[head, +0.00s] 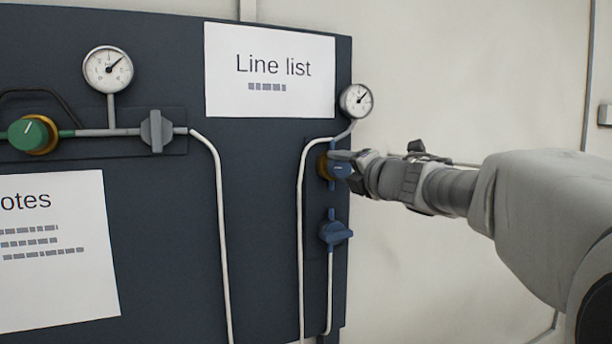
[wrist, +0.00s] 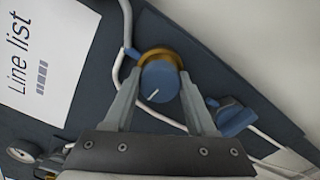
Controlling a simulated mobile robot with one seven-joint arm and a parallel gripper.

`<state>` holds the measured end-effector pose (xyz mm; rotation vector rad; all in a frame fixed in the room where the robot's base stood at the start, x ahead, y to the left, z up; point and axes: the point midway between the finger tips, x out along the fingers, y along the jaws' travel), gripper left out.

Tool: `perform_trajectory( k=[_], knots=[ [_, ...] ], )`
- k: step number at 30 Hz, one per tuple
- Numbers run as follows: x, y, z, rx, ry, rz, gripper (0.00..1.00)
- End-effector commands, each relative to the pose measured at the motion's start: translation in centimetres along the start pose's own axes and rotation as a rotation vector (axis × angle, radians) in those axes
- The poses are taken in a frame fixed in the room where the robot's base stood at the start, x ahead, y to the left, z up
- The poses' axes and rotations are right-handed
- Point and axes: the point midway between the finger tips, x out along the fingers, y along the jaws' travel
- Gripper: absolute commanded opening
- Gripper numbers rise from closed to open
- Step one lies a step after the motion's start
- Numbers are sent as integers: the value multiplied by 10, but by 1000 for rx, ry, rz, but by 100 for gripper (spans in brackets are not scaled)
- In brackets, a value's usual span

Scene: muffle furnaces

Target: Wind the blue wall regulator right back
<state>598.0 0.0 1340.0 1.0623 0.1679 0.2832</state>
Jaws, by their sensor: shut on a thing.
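The blue wall regulator is a round blue knob (wrist: 160,82) with a white pointer line and a brass collar (wrist: 158,54) behind it. In the head view the blue knob (head: 341,170) is partly hidden by my gripper (head: 345,163) at the right edge of the dark panel. In the wrist view my gripper (wrist: 160,100) has one finger on each side of the knob and is shut on it. The white line points toward the lower left in the wrist view. A gauge (head: 356,100) sits above the regulator, its needle pointing to the upper right.
A blue valve handle (head: 335,232) is just below the regulator, also seen in the wrist view (wrist: 232,116). A white pipe (head: 300,220) runs close on the left. A green regulator (head: 30,134), another gauge (head: 108,69) and a grey valve (head: 156,131) are farther left.

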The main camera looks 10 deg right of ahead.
Motion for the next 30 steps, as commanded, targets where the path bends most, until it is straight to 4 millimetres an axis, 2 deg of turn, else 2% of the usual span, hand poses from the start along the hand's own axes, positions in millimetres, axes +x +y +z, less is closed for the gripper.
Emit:
perform_trajectory(
  k=[9,23,24,28,30],
  knots=[
    [0,0,0,-95,0,2,1],
    [0,1,0,-108,0,1,1],
    [0,1,0,-108,0,1,60],
    [0,1,0,-107,0,1,83],
    [0,0,0,-107,0,1,86]
  ],
)
